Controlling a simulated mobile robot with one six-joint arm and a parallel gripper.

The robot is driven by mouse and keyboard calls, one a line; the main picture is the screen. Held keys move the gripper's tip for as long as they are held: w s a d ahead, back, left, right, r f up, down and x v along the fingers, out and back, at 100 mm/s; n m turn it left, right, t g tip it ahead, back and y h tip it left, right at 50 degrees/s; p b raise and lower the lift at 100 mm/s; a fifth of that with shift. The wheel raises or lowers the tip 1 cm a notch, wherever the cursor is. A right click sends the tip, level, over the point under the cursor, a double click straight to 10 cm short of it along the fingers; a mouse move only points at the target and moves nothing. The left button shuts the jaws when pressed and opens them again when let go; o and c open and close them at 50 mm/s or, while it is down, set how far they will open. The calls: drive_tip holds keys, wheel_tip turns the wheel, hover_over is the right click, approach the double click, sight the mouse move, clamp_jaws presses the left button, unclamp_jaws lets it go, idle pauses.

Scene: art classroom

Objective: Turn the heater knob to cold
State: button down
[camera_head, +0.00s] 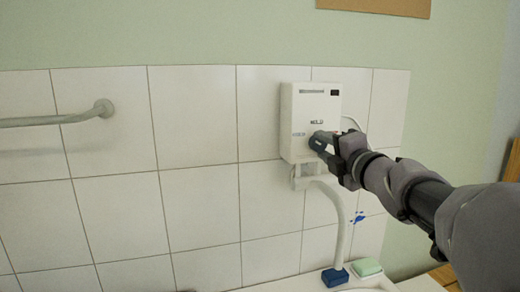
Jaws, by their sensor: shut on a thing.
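The heater (298,100) is a white box on the tiled wall, with a dark slot and a small dark display near its top and dark lettering at its middle. My gripper (317,142) is at the lower right of the heater's front. It is shut on the heater knob, which is mostly hidden behind the fingers. I cannot tell which way the knob points. My arm reaches in from the right.
A white pipe (340,215) runs from under the heater down to the sink edge. A blue block (335,278) and a green soap-like block (367,267) lie there. A grey rail (60,118) is on the wall at left.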

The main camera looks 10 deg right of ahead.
idle(0.4)
drive_tip(key=c, duration=0.9)
unclamp_jaws()
